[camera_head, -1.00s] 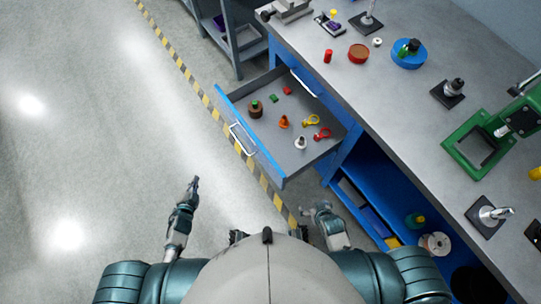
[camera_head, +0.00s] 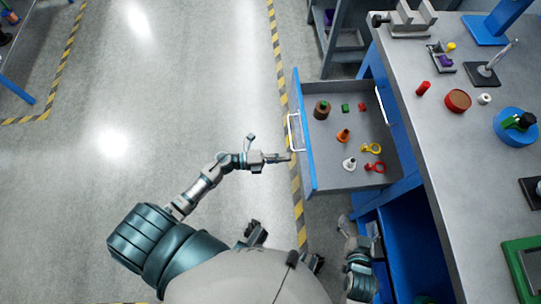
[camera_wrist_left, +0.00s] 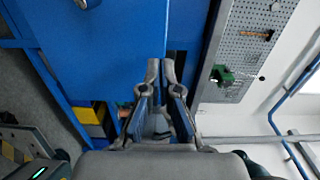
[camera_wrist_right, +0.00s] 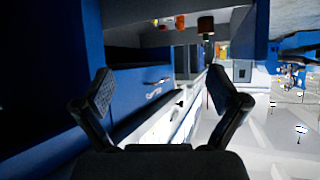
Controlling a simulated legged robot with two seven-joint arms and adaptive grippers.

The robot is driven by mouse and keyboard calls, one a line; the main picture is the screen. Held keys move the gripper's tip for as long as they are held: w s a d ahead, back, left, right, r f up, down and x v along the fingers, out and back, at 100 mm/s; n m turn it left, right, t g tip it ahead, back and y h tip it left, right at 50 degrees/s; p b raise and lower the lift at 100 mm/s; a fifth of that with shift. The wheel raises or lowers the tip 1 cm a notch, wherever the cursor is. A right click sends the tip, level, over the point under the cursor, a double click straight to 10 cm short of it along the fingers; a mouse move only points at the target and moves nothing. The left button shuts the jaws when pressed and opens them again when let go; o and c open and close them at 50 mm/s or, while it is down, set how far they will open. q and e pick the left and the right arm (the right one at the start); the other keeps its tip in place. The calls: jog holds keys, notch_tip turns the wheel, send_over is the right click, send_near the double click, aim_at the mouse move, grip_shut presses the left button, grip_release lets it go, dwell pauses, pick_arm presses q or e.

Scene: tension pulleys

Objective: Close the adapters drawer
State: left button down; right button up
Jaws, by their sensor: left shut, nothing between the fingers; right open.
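The open drawer (camera_head: 345,160) sticks out of the workbench to the left, with a blue front panel (camera_head: 308,165) and a silver handle (camera_head: 293,132). It holds several small parts, among them a brown round part (camera_head: 322,110), an orange one (camera_head: 343,136) and a white one (camera_head: 349,164). My left gripper (camera_head: 288,157) is shut and empty, just outside the front panel, slightly below the handle; I cannot tell whether it touches. In the left wrist view its fingertips (camera_wrist_left: 160,70) are together before a blue surface. My right gripper (camera_head: 358,228) is open and empty, below the drawer's near side; it also shows in the right wrist view (camera_wrist_right: 160,90).
A grey shelf (camera_head: 340,45) stands beyond the drawer. The floor on the left is clear.

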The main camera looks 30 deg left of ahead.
aim_at(307, 156)
pick_arm(q)
jog(key=x, duration=0.5)
jog(key=shift+w+d, duration=0.1)
jog(key=shift+d, duration=0.15)
pick_arm(e)
jog(key=shift+w+a+r+t, duration=0.15)
jog(key=shift+w+r+t, duration=0.35)
jog(key=shift+w, duration=0.05)
jog(key=shift+a, duration=0.1)
pick_arm(q)
jog(key=shift+w, duration=0.1)
